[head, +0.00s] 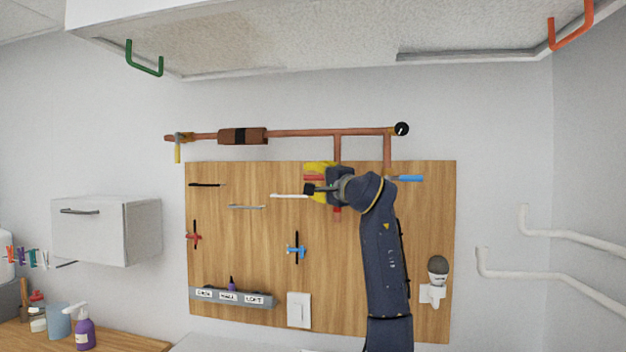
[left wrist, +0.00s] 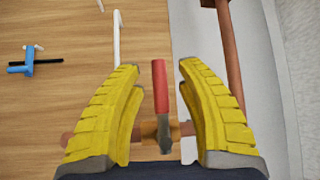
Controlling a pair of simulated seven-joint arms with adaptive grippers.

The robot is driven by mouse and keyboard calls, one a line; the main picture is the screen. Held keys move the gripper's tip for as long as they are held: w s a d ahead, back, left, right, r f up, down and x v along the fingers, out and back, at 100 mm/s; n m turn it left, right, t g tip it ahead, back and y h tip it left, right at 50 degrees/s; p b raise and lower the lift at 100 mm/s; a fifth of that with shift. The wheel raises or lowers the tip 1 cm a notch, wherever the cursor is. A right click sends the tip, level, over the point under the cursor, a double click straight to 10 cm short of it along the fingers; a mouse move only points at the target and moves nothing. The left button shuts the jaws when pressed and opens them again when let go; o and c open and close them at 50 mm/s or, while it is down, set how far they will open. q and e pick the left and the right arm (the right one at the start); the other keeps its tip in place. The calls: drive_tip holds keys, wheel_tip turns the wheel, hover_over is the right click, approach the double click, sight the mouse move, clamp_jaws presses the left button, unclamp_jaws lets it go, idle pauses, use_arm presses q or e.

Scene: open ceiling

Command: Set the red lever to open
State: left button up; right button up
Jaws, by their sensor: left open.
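The red lever (left wrist: 161,88) sits on a brass valve body (left wrist: 158,131) on a copper pipe. In the left wrist view it points up the picture, across the line of its pipe. In the head view the red lever (head: 312,177) points left, square to the upright pipe, and is partly hidden by my gripper. My left gripper (head: 320,167) is at the valve. In the left wrist view its yellow fingers (left wrist: 160,75) are open, one on each side of the lever, with gaps showing. My right gripper is not in view.
A copper pipe (head: 300,133) runs along the board's top, with a yellow lever (head: 178,152) at left and a blue lever (head: 408,178) at right. White (head: 287,196) and black (head: 206,185) bars are on the wooden board (head: 260,260). A cabinet (head: 300,45) overhangs above.

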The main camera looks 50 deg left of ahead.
use_arm(q)
drive_tip(key=shift+c, duration=0.4)
clamp_jaws()
idle(0.4)
